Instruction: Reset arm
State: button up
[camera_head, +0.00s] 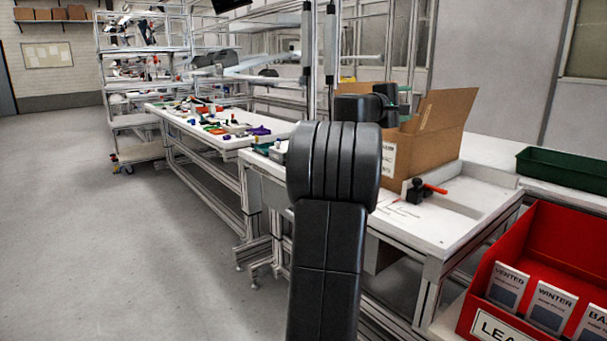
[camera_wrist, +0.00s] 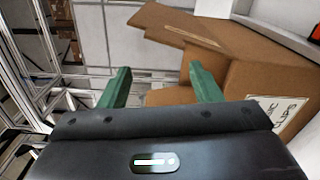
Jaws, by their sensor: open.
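My gripper shows in the wrist view (camera_wrist: 160,88) with its two green fingers spread wide apart and nothing between them. In the head view my dark arm rises through the middle of the picture, and a green finger (camera_head: 404,97) shows just in front of the open cardboard box. The cardboard box (camera_head: 437,128) stands on the white workbench with a flap raised. In the wrist view the box (camera_wrist: 255,75) lies beyond and to the right of the fingers, with part of a printed label visible. I cannot tell whether the gripper touches it.
The white workbench (camera_head: 470,196) carries a small black tool with an orange handle (camera_head: 424,188). A red bin (camera_head: 548,240) with leaflets stands at the lower right, and a green tray (camera_head: 565,176) behind it. A cluttered table (camera_head: 226,142) and shelves stand left. Floor at left is clear.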

jog(key=w+a+f+n+p, duration=0.2)
jog(key=n+p, duration=0.5)
jog(key=p, duration=0.4)
jog(key=w+a+f+n+p, duration=0.2)
jog(key=w+f+n+p, duration=0.2)
jog(key=p, duration=0.7)
jog(key=shift+a+f+n, duration=0.4)
jog(key=shift+f+n, duration=0.65)
jog(key=shift+n, duration=1.05)
jog(key=shift+a, duration=0.15)
